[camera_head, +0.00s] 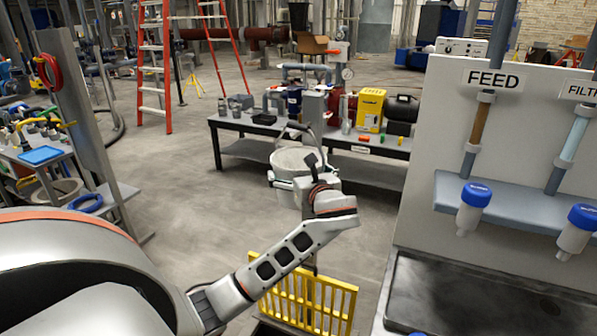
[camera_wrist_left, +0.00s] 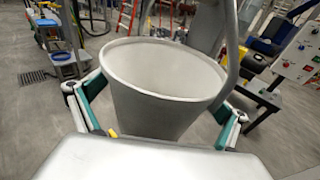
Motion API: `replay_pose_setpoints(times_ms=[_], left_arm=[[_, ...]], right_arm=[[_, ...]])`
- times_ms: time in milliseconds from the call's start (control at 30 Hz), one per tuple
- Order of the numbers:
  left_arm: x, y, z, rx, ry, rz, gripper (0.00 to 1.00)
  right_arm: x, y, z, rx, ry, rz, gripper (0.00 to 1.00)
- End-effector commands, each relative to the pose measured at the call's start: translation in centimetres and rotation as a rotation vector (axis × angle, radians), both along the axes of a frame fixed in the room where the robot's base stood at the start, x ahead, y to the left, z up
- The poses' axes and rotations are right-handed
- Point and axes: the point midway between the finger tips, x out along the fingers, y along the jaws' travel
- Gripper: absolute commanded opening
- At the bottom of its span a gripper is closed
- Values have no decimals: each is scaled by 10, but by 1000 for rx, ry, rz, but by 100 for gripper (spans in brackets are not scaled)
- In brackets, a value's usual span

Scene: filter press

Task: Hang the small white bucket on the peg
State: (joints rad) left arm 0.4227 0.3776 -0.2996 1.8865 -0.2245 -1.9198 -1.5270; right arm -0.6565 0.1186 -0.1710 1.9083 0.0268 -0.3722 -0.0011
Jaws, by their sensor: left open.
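The small white bucket (camera_head: 298,160) is at the middle of the head view, in front of the dark workbench, with its grey handle standing up. My left gripper (camera_head: 292,184) is at the bucket, partly hidden behind my wrist. In the left wrist view the bucket (camera_wrist_left: 165,85) is upright, its open mouth looks empty, and the gripper's fingers lie spread along both sides of it. I cannot tell whether the fingers touch the wall. I cannot make out the peg. My right gripper is out of view.
The dark workbench (camera_head: 352,172) carries tools and a yellow box (camera_head: 370,108). A yellow grate (camera_head: 310,300) stands low in front. The FEED panel (camera_head: 450,130) fills the right side. A grey post (camera_head: 80,125) with a red coil (camera_head: 47,76) stands left, and open floor lies between.

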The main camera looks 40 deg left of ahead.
Motion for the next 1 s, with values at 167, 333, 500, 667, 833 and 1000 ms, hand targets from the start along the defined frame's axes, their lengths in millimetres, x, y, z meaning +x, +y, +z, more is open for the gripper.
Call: replay_pose_setpoints(times_ms=[167,333,500,667,833,1000], left_arm=[[-15,-27,3,-5,0,-5,100],[-34,-57,9,-4,-1,-4,100],[-49,-80,13,-4,-1,-3,100],[-57,-92,16,-2,-1,-1,100],[-59,-95,17,-1,-1,0,100],[-57,-97,10,-16,-7,-11,100]], right_arm=[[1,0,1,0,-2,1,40],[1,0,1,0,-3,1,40],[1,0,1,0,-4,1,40],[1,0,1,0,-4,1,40],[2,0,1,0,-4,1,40],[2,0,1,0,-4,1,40]])
